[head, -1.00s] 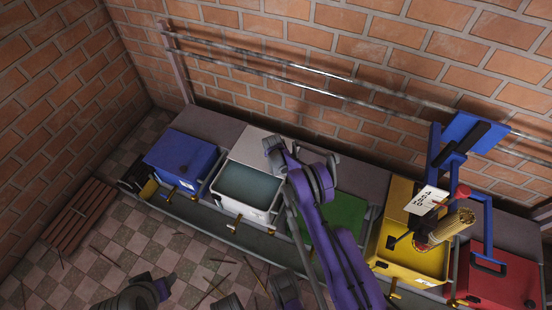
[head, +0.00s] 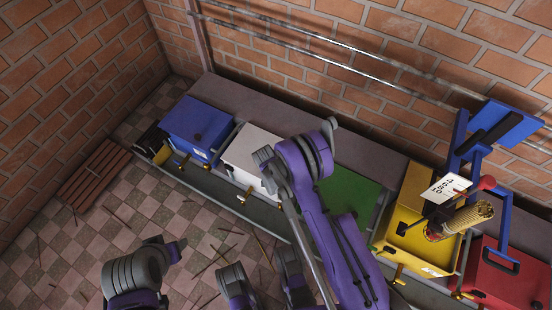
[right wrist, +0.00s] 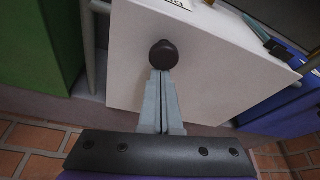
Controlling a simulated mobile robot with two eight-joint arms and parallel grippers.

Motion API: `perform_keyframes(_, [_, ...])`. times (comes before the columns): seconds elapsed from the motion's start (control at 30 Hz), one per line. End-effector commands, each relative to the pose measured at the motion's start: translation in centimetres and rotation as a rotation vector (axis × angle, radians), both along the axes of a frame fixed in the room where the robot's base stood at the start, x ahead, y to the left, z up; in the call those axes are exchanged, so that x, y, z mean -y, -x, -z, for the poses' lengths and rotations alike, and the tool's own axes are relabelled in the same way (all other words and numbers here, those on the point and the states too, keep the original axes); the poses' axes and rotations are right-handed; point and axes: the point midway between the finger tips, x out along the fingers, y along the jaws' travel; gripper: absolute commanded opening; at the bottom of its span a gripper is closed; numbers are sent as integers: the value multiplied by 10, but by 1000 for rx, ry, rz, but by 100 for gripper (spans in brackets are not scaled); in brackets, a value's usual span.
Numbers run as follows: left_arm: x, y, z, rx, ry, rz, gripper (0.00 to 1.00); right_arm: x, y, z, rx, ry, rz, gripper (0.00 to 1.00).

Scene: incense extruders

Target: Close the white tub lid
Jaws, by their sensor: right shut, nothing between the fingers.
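The white tub (head: 238,175) stands between the blue and green tubs in the head view. Its white lid (head: 250,143) lies down over the opening, and no inside shows; my right arm covers its right part. In the right wrist view the lid (right wrist: 210,70) fills the middle, with a dark round knob (right wrist: 163,54) on it. My right gripper (right wrist: 162,74) is shut and empty, its fingertips at the knob; I cannot tell whether they touch it. The right fingertips are hidden in the head view. Parts of my left arm show at the bottom, but I cannot make out its gripper.
A blue tub (head: 196,125) is on the left and a green tub (head: 350,195) on the right. Beyond are a yellow tub (head: 415,250) with incense sticks (head: 468,217) and a red tub (head: 505,282). Metal rails (head: 320,60) run along the brick wall.

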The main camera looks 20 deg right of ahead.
Motion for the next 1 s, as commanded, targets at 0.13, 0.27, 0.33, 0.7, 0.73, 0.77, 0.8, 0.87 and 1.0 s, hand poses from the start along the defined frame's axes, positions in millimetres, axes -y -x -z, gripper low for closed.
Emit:
perform_keyframes(0.13, [0, 0, 1, 0, 0, 0, 57, -5, 4, 0, -1, -1, 0, 0])
perform_keyframes(0.27, [0, 0, 1, 0, 0, 0, 57, -5, 5, 0, -3, -2, 0, 0])
perform_keyframes(0.33, [0, 0, 1, 0, 0, 0, 57, -6, 5, 0, -3, -3, -1, 0])
perform_keyframes(0.7, [0, 1, -5, 2, 0, 0, 57, -11, 11, -21, -5, -5, -3, 0])
perform_keyframes(0.73, [0, 1, -7, 2, 0, 0, 57, -12, 13, -27, -4, -5, -4, 0])
perform_keyframes(0.77, [0, 1, -9, 3, 0, 0, 57, -13, 14, -33, -4, -3, -3, 0])
perform_keyframes(0.8, [0, 1, -11, 4, 0, 0, 57, -14, 16, -41, -3, -3, -3, 0])
perform_keyframes(0.87, [0, 1, -14, 5, 0, 0, 57, -15, 19, -53, -1, -2, -2, 0])
perform_keyframes(1.0, [0, 2, -20, 7, 0, 0, 57, -19, 26, -79, 1, 0, -1, 0])
